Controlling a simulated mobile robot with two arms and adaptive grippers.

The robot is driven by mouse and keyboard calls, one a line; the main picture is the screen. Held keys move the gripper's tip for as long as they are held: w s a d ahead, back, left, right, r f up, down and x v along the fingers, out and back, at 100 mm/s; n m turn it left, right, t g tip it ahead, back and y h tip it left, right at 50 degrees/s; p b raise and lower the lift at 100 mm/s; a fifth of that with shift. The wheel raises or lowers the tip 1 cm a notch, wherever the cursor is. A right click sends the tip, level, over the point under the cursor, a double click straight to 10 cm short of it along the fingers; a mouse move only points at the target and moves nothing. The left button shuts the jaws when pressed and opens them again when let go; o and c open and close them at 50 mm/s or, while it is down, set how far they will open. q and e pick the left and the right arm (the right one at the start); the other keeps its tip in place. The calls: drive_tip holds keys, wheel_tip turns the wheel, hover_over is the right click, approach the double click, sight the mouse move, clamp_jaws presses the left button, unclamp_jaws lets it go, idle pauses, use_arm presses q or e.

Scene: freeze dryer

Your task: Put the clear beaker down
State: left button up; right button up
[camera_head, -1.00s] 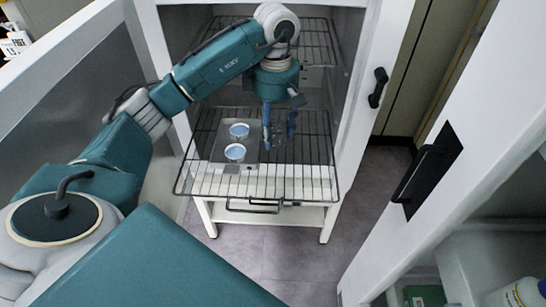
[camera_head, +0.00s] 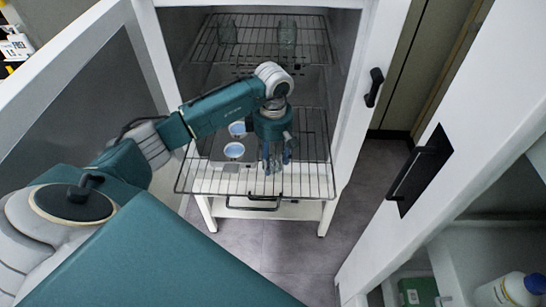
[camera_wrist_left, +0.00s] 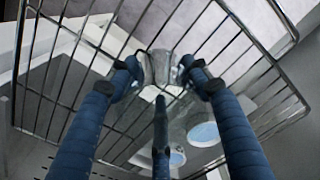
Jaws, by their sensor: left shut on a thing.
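The clear beaker (camera_wrist_left: 160,66) is between the fingertips of my left gripper (camera_wrist_left: 158,72) in the left wrist view. In the head view my left gripper (camera_head: 275,164) points down over the front right part of the lower wire shelf (camera_head: 205,182). The gripper is shut on the beaker, which is faint and mostly hidden by the fingers there. In the wrist view the shelf's wires show behind the beaker. I cannot tell whether its base touches the shelf. My right gripper is not in view.
Two dishes with light blue contents, the far dish (camera_head: 237,129) and the near dish (camera_head: 234,150), sit left of my gripper. Clear vessels (camera_head: 287,34) stand on the upper wire shelf (camera_head: 255,45). The cabinet's right edge (camera_head: 352,130) is close by. The shelf's front left is bare.

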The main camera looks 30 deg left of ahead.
use_arm(q)
drive_tip(key=o, duration=1.2)
drive_tip(key=shift+f, duration=0.1)
drive_tip(key=shift+r, duration=0.4)
wheel_tip(320, 180, up, 12)
drive_tip(key=b, duration=0.3)
drive_tip(key=shift+f+b, duration=0.25)
drive_tip(key=shift+b, duration=0.1)
